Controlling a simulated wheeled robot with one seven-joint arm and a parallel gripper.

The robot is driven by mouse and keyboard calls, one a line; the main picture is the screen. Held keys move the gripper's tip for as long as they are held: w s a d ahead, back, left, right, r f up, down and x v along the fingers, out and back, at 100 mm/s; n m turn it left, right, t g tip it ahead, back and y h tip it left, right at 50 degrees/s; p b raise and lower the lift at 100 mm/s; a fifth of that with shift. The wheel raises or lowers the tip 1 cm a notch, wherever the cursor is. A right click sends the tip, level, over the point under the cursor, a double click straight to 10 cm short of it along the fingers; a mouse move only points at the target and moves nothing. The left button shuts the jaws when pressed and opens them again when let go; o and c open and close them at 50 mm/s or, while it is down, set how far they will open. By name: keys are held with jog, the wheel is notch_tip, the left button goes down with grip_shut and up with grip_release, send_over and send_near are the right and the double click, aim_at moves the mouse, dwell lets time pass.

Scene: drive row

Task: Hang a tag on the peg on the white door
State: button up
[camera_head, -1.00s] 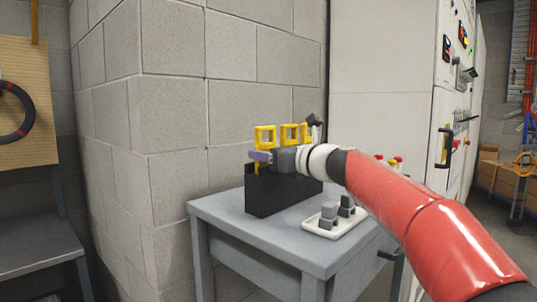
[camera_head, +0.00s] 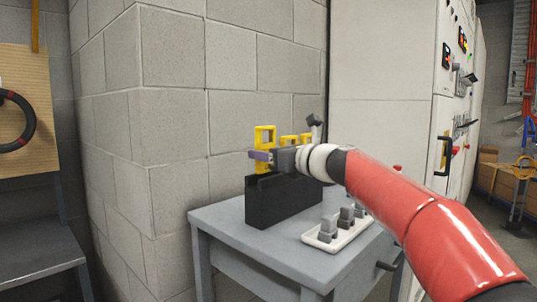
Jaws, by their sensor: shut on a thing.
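My gripper (camera_head: 264,155) is shut on a yellow tag (camera_head: 265,138) with a square opening at its top. It holds the tag upright above the left end of a black holder (camera_head: 262,205). More yellow tags (camera_head: 288,140) show lower, behind my gripper, partly hidden. The white door (camera_head: 380,125) of a tall cabinet stands at the right. I cannot make out the peg on it for certain.
The holder stands on a grey table (camera_head: 225,222). A white tray (camera_head: 318,239) with several grey padlock-like pieces is at its right. A block wall (camera_head: 180,120) rises close behind. A dark handle (camera_head: 446,152) sticks out at the cabinet's edge.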

jog(key=shift+r+p, duration=0.5)
jog(key=shift+r, duration=0.25)
jog(key=shift+d, duration=0.1)
jog(key=shift+b+v, duration=0.4)
jog(key=shift+v, duration=0.75)
jog(key=s+d, duration=0.1)
jog(key=s+d+r, duration=0.1)
jog(key=d, duration=0.1)
jog(key=s+d+r+b, duration=0.1)
jog(key=shift+s+d, duration=0.15)
jog(key=shift+s, duration=0.1)
